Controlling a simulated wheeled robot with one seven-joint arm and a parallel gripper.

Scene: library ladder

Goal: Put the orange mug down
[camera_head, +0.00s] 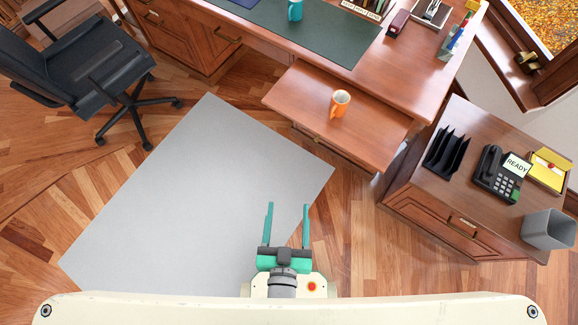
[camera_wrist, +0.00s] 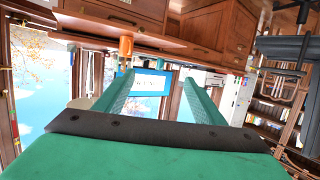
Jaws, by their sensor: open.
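The orange mug (camera_head: 340,103) stands upright on the pulled-out wooden shelf (camera_head: 300,92) of the desk in the head view. It also shows in the wrist view (camera_wrist: 126,46), near the shelf edge, in a picture that looks upside down. My gripper (camera_head: 287,220) has green fingers, spread apart with nothing between them. It is over the floor in front of the shelf, well clear of the mug.
A black office chair (camera_head: 85,75) stands at the left. A grey mat (camera_head: 190,200) covers the floor. A side cabinet (camera_head: 470,195) at the right holds a phone (camera_head: 500,172), black file holder (camera_head: 446,152) and grey bin (camera_head: 547,229). A teal mug (camera_head: 295,10) stands on the desk.

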